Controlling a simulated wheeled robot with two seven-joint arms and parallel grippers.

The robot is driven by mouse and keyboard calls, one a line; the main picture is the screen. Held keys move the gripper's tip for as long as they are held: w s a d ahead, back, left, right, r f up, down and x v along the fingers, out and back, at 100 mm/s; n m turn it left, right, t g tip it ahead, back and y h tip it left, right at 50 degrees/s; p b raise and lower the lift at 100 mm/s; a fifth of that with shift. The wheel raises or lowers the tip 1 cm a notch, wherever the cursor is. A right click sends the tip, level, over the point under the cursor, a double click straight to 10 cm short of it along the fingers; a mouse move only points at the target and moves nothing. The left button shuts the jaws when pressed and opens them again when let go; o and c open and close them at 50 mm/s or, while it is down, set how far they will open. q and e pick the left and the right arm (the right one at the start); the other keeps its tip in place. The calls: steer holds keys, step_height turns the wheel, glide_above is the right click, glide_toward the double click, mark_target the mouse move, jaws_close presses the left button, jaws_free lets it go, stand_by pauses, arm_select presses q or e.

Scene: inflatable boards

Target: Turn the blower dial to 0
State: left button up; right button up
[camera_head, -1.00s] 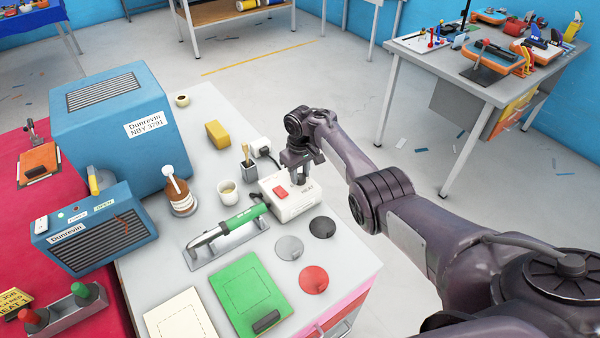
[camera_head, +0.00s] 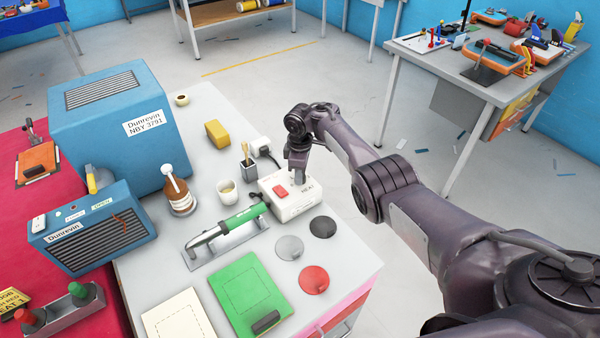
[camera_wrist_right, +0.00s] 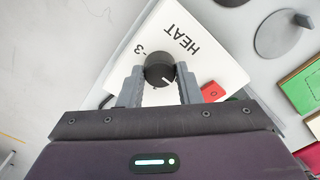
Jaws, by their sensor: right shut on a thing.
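A white control box (camera_head: 290,208) marked HEAT sits on the grey bench top, with a red switch (camera_head: 281,190) on it. Its black round dial (camera_wrist_right: 160,69) shows in the right wrist view, with a white pointer line towards the lower right. A 3 is printed left of the dial; I see no 0. My right gripper (camera_wrist_right: 161,80) is shut on the dial, one finger on each side. In the head view the right gripper (camera_head: 298,176) comes down onto the box and hides the dial. My left gripper is not in view.
A green-handled tool (camera_head: 240,218) lies on a metal stand beside the box. Black, grey and red discs (camera_head: 314,279) lie in front. A brush cup (camera_head: 249,168), a white cup (camera_head: 228,192) and a brown bottle (camera_head: 178,190) stand to the left. A plug (camera_head: 261,146) is behind.

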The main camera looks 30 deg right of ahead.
stand_by(0.4)
steer(key=o, duration=1)
steer(key=shift+r, duration=0.1)
step_height(320, 180, up, 8)
steer(key=shift+f+p, duration=0.15)
steer(key=shift+p, duration=0.55)
